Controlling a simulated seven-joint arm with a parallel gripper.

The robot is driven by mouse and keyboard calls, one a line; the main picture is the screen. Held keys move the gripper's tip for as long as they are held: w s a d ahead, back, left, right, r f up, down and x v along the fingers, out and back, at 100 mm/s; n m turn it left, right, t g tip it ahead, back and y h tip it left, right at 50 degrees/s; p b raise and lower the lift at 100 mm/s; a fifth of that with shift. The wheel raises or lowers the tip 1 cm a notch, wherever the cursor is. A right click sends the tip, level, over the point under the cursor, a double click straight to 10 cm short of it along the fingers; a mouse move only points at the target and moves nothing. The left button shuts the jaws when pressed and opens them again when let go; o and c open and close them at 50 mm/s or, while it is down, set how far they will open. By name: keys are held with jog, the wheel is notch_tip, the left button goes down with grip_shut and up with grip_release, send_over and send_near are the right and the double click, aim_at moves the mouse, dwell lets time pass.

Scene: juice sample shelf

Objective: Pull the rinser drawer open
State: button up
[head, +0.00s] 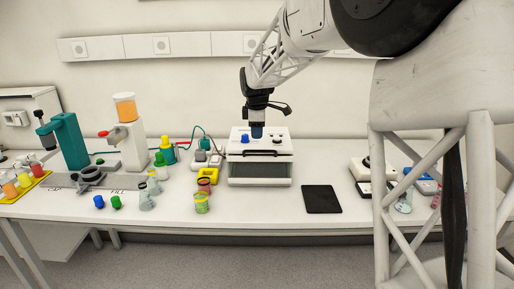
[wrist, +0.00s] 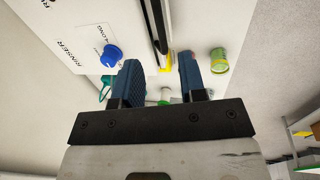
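The rinser (head: 238,147) is a white box on the bench in the middle of the head view, with a blue knob on top and a dark front panel. Its drawer (head: 260,170) looks closed. A dark handle bar (head: 262,153) runs along the upper front. My gripper (head: 257,133) points down over the rinser's top. In the wrist view, the two blue fingers of my gripper (wrist: 160,78) are apart with nothing held. The rinser's labelled top (wrist: 85,30) lies left, and the dark bar (wrist: 157,25) lines up with the finger gap. I cannot tell contact.
A black mat (head: 321,199) lies right of the rinser. Yellow-green and red cups (head: 202,203) stand at its front left, near a yellow holder (head: 208,174). Bench is clear directly in front of the rinser. Dispensers (head: 128,130) and bottles stand further left.

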aim_at(257, 151)
jog(key=shift+w+f, duration=0.25)
jog(key=shift+f, duration=1)
jog(key=shift+w+f, duration=0.25)
jog(key=shift+f, duration=1.05)
jog(key=shift+w+f, duration=0.25)
jog(key=shift+f, duration=1)
grip_shut()
